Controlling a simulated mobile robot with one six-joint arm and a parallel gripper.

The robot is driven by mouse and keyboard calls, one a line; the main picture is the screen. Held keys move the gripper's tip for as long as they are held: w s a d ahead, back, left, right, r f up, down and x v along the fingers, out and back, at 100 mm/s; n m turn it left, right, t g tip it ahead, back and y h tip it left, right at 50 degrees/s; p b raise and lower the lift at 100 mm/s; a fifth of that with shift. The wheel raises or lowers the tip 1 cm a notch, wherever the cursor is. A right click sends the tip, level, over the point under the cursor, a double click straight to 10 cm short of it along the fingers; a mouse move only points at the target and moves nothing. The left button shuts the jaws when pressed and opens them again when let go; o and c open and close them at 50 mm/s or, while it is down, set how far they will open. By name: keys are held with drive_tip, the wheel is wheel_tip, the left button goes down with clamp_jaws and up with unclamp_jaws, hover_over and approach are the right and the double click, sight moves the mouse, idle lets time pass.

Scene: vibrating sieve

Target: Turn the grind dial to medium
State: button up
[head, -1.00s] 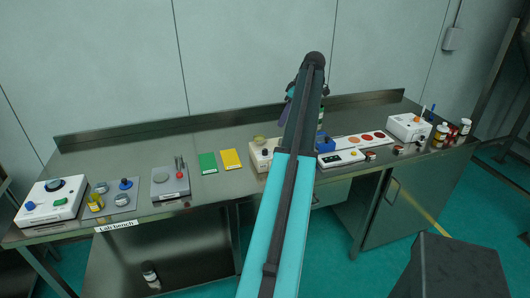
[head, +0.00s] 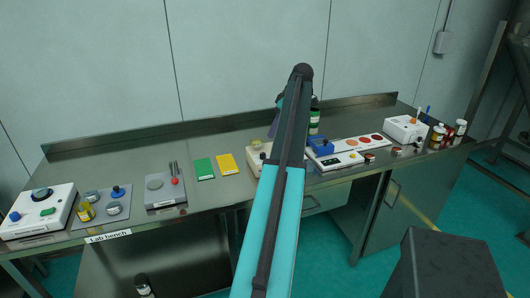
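The grind dial cannot be told for certain at this size. A white box (head: 62,199) at the bench's far left carries a dark round dial (head: 41,194), a blue knob (head: 14,216) and a green button (head: 47,212). Another pale device (head: 254,160) at the bench's middle is mostly hidden by my arm, so its controls do not show. My arm reaches up and over the bench centre. Only a small dark and purplish part of what seems to be my gripper (head: 274,127) shows left of the arm; its fingers are hidden.
The lab bench (head: 235,137) holds a grey plate with a blue knob (head: 119,191), a grey device with a red knob (head: 174,182), green (head: 204,168) and yellow (head: 227,163) cards, a blue block (head: 320,146), a green-labelled bottle (head: 314,121), a white box (head: 405,129) and several small bottles at right.

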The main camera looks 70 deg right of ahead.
sight(263, 154)
drive_tip(key=shift+p+x, duration=1.95)
drive_tip(key=shift+x, duration=4.75)
drive_tip(key=shift+s, duration=0.1)
clamp_jaws()
